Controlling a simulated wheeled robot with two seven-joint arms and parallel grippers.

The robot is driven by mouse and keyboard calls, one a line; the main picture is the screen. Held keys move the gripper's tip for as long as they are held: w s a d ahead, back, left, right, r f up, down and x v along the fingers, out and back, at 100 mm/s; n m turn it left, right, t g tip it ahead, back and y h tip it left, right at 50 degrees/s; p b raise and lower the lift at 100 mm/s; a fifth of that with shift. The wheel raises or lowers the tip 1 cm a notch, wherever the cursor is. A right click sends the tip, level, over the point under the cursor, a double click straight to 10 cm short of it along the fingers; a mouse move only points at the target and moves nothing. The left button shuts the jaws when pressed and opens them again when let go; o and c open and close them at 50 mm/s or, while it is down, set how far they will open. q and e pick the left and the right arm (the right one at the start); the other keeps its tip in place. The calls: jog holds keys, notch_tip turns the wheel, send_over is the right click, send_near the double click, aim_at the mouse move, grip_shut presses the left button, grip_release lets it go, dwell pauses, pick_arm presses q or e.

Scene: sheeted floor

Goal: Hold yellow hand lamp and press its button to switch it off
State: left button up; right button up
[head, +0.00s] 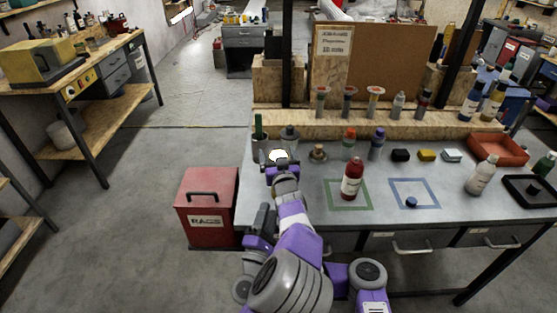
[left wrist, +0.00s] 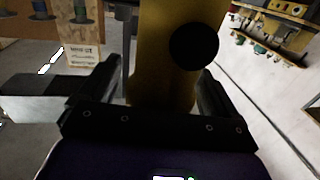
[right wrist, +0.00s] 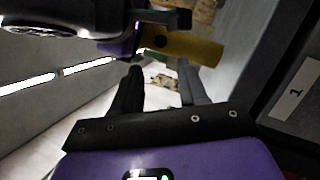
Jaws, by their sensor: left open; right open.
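The yellow hand lamp (left wrist: 152,72) stands between the fingers of my left gripper (left wrist: 163,70) in the left wrist view. Its round black button (left wrist: 194,46) faces that camera. I cannot tell whether the fingers touch the lamp. In the head view, my left gripper (head: 279,164) is over the bench's left end, with a bright white patch at it. In the right wrist view, the lamp (right wrist: 195,49) lies across the top, with a dark round spot on it. My right gripper (right wrist: 162,70) is open and empty, below the lamp in that picture and apart from it.
The workbench (head: 320,235) holds a red bottle (head: 352,180) right of my arms, a white bottle (head: 481,175) and a red tray (head: 497,148). A red box (head: 208,205) stands on the floor at the bench's left end. Open floor lies left of it.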

pick_arm(q)
jog(key=c, duration=1.1)
jog(key=shift+c, duration=0.2)
pick_arm(e)
grip_shut()
dwell(0.8)
